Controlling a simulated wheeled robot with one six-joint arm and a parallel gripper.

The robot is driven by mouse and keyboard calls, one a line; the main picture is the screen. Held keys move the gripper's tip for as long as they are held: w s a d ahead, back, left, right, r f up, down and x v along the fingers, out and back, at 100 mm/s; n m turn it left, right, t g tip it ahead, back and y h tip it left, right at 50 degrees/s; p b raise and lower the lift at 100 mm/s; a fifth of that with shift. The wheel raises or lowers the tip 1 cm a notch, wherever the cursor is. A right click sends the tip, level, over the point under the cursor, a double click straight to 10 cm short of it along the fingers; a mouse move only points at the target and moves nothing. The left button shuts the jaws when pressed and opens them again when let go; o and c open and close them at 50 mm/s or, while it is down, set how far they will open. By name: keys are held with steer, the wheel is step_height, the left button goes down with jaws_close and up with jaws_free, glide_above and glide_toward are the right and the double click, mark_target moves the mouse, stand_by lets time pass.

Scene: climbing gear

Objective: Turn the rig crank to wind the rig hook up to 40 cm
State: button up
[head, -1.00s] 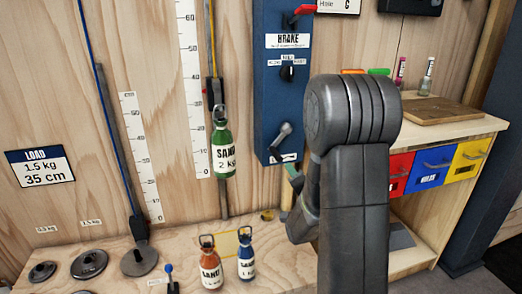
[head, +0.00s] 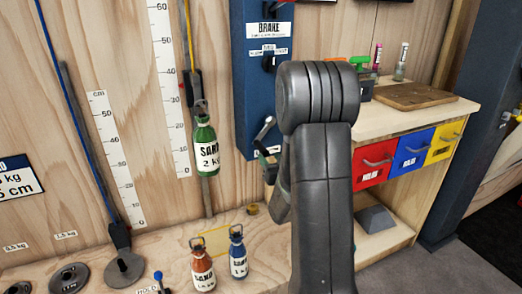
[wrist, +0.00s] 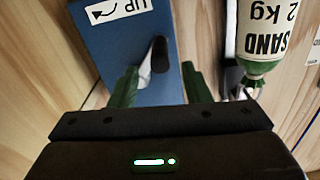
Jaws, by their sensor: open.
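The rig crank (head: 264,130) is a grey lever low on the blue brake panel (head: 247,95). Its dark grip (wrist: 160,54) shows in the wrist view beside an "UP" arrow label (wrist: 115,10). My gripper (head: 268,160) is open just below the crank in the head view. In the wrist view its green fingers (wrist: 160,88) stand either side of the grip's line, with no visible contact. The rig hook (head: 199,104) carries a green 2 kg sand bottle (head: 206,150) beside the tall scale (head: 172,90). My arm hides part of the panel.
Orange (head: 202,270) and blue (head: 238,255) sand bottles stand on the wooden ledge below. Weight plates (head: 70,278) lie at the left. A bench with red (head: 373,168), blue and yellow drawers stands at the right. The hanging bottle is close left of my gripper.

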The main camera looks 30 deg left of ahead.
mark_target(262, 148)
steer(key=x, duration=0.7)
steer(key=shift+w+a+b, duration=0.15)
steer(key=shift+a+b, duration=0.1)
steer(key=shift+b, duration=0.15)
steer(key=shift+c, duration=0.4)
jaws_close()
